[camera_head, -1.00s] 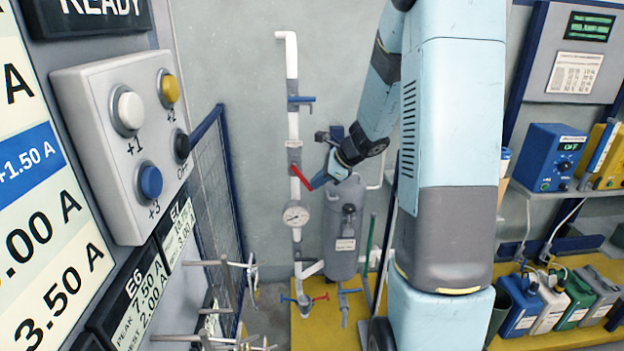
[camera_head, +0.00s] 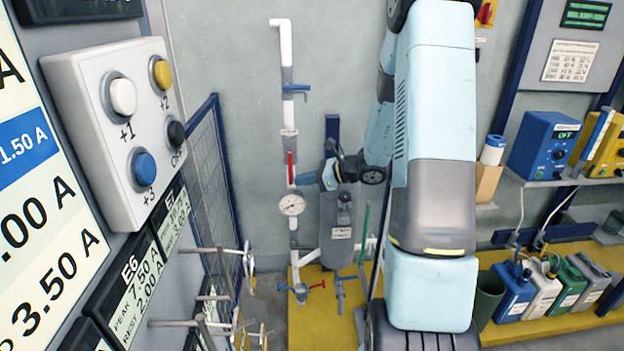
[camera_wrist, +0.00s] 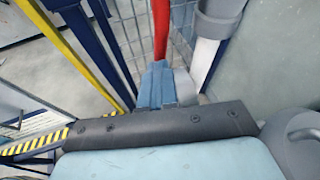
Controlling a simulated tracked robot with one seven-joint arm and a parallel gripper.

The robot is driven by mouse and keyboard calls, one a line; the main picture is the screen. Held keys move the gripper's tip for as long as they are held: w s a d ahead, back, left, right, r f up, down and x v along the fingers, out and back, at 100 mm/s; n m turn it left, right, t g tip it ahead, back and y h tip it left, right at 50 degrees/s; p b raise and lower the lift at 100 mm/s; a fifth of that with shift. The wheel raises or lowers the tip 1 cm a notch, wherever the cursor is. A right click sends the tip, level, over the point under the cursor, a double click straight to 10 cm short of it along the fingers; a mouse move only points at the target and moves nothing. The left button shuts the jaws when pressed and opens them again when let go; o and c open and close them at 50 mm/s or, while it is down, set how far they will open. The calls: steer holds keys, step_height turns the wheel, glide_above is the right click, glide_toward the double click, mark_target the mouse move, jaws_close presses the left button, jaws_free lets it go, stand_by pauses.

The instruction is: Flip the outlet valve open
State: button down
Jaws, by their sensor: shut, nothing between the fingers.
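The red valve lever (camera_head: 291,168) is on the white vertical pipe (camera_head: 285,45), below a small label and above a round gauge (camera_head: 292,205). It stands upright, in line with the pipe. My gripper (camera_head: 303,179) is beside the lever's lower end, to its right, with its blue fingers shut. In the wrist view the red lever (camera_wrist: 160,28) rises just beyond the tips of my shut fingers (camera_wrist: 155,82). I cannot tell whether they touch it. The label is too small to read.
A blue-handled valve (camera_head: 295,88) is higher on the pipe. More small handles (camera_head: 316,285) are at its foot. A grey tank (camera_head: 340,225) stands close right of the pipe. A mesh fence (camera_head: 212,170) and a button box (camera_head: 120,125) are on the left.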

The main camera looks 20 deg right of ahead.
steer(key=shift+a, duration=0.2)
stand_by(0.4)
steer(key=shift+d+f, duration=0.1)
steer(key=s+d, duration=0.7)
steer(key=d, duration=0.4)
steer(key=shift+s+d, duration=0.35)
steer(key=shift+d, duration=0.05)
